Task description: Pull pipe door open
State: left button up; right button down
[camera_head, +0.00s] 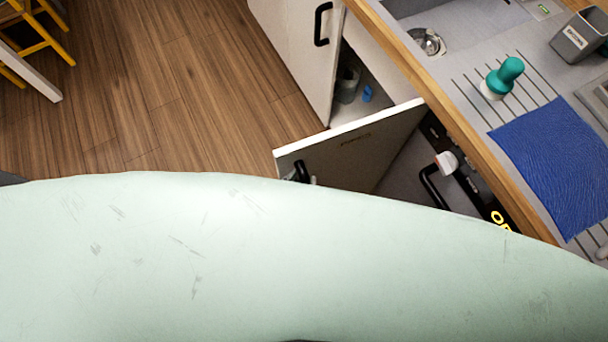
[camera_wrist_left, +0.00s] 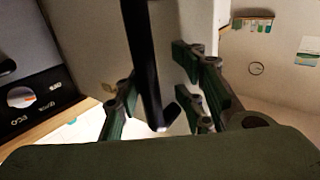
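A white cabinet door (camera_head: 350,145) with a dark handle (camera_head: 302,172) stands swung out from the counter in the head view. A second white door (camera_head: 297,45) with a black handle (camera_head: 322,24) also stands open further back. I cannot tell which is the pipe door. In the left wrist view, a long black handle (camera_wrist_left: 146,60) runs down between the separated fingers of my left gripper (camera_wrist_left: 160,108), with the door's white edge (camera_wrist_left: 222,14) behind. The gripper looks open around the handle; contact is unclear. My right gripper is not in view.
Between the doors, the cabinet holds a grey container (camera_head: 347,82) and a blue item (camera_head: 367,93). An appliance with a white knob (camera_head: 447,162) and black handle (camera_head: 428,185) sits beside the nearer door.

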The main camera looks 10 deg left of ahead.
pick_arm(q)
jog(key=shift+w+d, duration=0.1)
jog(key=shift+s, duration=0.2)
jog(key=s, duration=0.7)
dwell(0.4)
